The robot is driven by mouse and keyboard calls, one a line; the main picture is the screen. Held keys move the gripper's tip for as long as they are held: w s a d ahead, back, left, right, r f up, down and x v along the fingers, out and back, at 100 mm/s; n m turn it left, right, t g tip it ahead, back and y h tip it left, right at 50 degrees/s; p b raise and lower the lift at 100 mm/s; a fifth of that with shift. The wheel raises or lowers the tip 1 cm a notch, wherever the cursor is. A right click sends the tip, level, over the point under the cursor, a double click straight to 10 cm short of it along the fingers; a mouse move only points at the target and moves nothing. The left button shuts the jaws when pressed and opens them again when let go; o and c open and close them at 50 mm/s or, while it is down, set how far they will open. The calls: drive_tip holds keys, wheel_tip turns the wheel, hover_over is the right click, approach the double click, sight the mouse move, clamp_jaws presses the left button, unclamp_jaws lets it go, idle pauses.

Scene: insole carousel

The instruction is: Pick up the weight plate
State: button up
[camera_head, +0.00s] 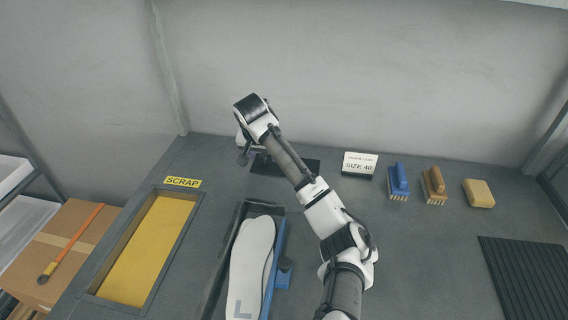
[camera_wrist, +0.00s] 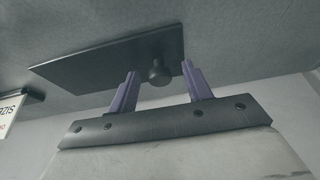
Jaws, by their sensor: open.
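The weight plate is a dark flat rectangle with a round knob on it. In the wrist view the weight plate (camera_wrist: 100,65) lies on the grey surface, with its knob (camera_wrist: 158,73) between my two purple fingers. My gripper (camera_wrist: 160,70) is open, one finger on each side of the knob, with a visible gap to each. In the head view the weight plate (camera_head: 266,168) lies at the back of the bench, partly hidden by my arm. My gripper (camera_head: 243,154) is above its left end there; its fingers are hard to make out.
A tray (camera_head: 217,270) with white insoles and a blue side piece stands in front of the plate. A yellow SCRAP bin (camera_head: 148,245) is at left. A SIZE 40 card (camera_head: 359,164), two brushes (camera_head: 398,180) and a tan block (camera_head: 479,193) stand to the right.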

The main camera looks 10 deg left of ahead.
drive_tip(key=shift+f, duration=0.15)
drive_tip(key=shift+c, duration=0.3)
clamp_jaws()
drive_tip(key=shift+r, duration=0.2)
